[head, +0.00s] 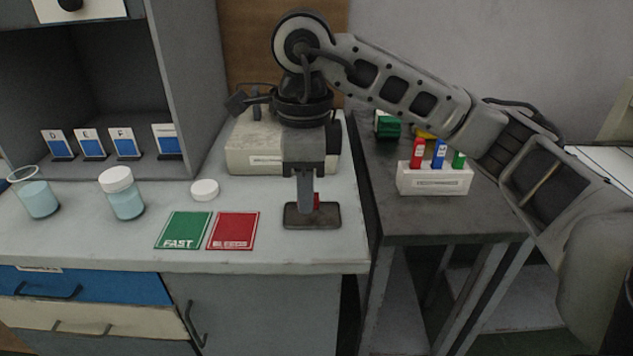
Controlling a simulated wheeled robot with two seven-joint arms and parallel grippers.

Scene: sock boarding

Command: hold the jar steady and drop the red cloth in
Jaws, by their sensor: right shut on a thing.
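An open glass jar (38,197) with pale blue contents stands at the left end of the counter. A second jar (124,198) with similar contents has a white lid on it. A loose white lid (205,189) lies to its right. My right gripper (307,204) points down over a small dark tray (292,223) and is shut on the red cloth (317,201). Only a small strip of the cloth shows beside the fingers; the rest is hidden. I cannot tell if the cloth touches the tray. My left gripper is not in view.
A green FAST card (183,230) and a red card (233,231) lie at the counter's front. A beige box (255,150) stands behind my right gripper. A white rack (435,180) with coloured items is on the dark side table. Lettered cards (90,143) stand in the shelf.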

